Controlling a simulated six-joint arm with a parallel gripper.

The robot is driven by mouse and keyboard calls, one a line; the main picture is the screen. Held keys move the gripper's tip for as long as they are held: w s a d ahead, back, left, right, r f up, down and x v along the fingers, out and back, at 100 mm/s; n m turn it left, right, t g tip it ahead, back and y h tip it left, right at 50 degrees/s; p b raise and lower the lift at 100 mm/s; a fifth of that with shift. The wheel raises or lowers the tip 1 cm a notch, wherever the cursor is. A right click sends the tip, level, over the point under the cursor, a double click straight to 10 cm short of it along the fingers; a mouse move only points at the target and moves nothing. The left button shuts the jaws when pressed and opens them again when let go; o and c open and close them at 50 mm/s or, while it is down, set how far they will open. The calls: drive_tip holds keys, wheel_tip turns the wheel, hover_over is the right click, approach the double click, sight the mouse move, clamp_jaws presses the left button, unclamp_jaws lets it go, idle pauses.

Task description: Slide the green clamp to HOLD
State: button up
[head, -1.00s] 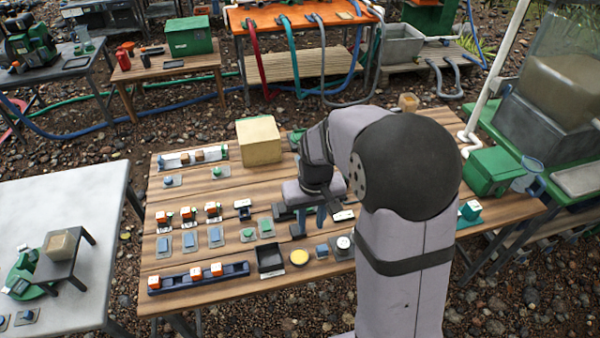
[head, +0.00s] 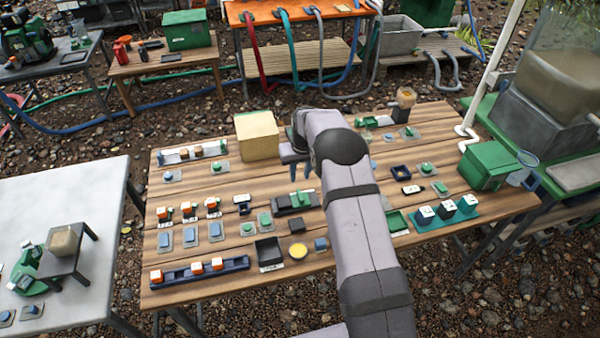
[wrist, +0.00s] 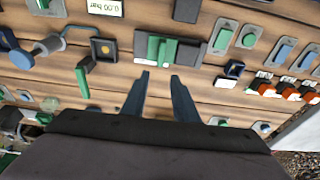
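A dark rail with a green block (head: 294,200) and pale label strips lies mid-table. It appears to be the green clamp, though no label reads as HOLD. In the wrist view the rail shows upper middle, with its green block (wrist: 160,49) between grey parts. My gripper (head: 300,178) is above the table, beyond the rail as seen from the head. Its two fingers (wrist: 161,75) are apart with nothing between them, and point toward the rail without visible contact.
A tan block (head: 257,137) stands at the back, left of my gripper. A teal rack with white-topped blocks (head: 446,217) is at the right. A pressure display (wrist: 105,7) reads 0.00 bar.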

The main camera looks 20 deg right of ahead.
sight(300, 193)
drive_tip(key=shift+f, duration=0.2)
drive_tip(key=shift+f+b, duration=2.95)
drive_tip(key=shift+f, duration=1.35)
clamp_jaws()
drive_tip(key=shift+a, duration=0.55)
unclamp_jaws()
drive_tip(key=shift+a, duration=0.1)
